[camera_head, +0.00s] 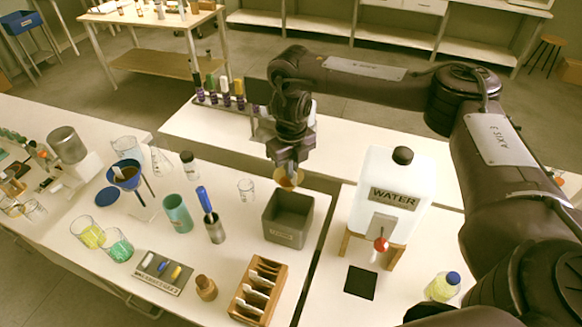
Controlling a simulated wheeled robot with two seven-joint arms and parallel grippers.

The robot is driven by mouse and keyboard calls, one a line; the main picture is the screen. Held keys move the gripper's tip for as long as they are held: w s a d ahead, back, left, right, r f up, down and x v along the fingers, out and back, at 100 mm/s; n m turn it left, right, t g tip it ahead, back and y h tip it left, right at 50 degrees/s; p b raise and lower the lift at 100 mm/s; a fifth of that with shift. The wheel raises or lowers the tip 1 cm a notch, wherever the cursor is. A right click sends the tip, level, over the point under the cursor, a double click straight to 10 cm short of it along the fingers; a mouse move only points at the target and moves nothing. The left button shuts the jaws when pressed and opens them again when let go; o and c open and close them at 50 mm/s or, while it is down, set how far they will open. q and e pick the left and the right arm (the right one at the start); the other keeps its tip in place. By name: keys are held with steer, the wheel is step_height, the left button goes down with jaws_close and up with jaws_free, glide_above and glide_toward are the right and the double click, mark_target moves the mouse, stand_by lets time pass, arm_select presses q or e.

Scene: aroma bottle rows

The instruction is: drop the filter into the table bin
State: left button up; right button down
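The grey square bin (289,239) stands on the white table near the middle of the view, open at the top. My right gripper (289,172) points down over the bin's far side. A small round tan and brown filter (290,182) sits at its fingertips, above the bin rim and apart from it. The gripper looks shut on the filter, though the fingers partly hide it. My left gripper is not in view.
A water tank (393,192) stands right of the bin. A wooden card rack (259,290) is in front. A small glass (247,190), a grey cup with a blue-handled tool (215,230) and a teal cup (177,213) stand to the left. Dark bottles (225,92) line the table behind.

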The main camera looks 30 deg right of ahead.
mark_target(291, 184)
step_height(291, 184, down, 6)
steer(key=b, duration=0.5)
steer(key=shift+b, duration=0.4)
step_height(291, 184, down, 9)
steer(key=b, duration=0.5)
steer(key=shift+f, duration=0.15)
steer(key=c, duration=1.6)
jaws_free()
step_height(291, 184, up, 8)
steer(key=shift+f+p, duration=0.1)
steer(key=shift+p, duration=0.35)
